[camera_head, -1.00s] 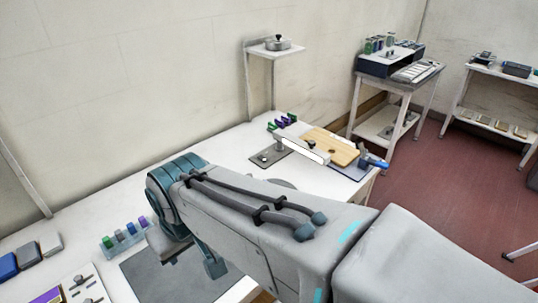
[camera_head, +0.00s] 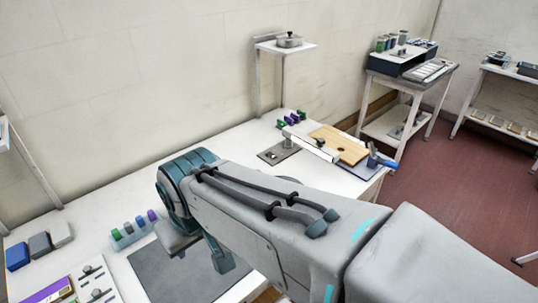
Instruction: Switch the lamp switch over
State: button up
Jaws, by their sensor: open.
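A white panel (camera_head: 110,297) with small dark fittings lies on the bench at the lower left, cut by the frame's bottom edge. These fittings may be switches, but they are too small to tell which, if any, is the lamp switch or how it is set. My arm reaches across the lower middle, and its teal joint stands over the bench to the right of the panel.
The white bench (camera_head: 110,198) has clear room along the wall. A dark grey mat (camera_head: 165,280) lies under my arm, near a rack of coloured pieces (camera_head: 134,231) and several blocks (camera_head: 40,245). A wooden board (camera_head: 340,143) lies at the far end, near a small shelf (camera_head: 285,48).

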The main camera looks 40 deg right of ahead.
aim_at(270, 154)
jog(key=u, duration=3)
jog(key=k, duration=1.8)
jog(key=z, duration=2.45)
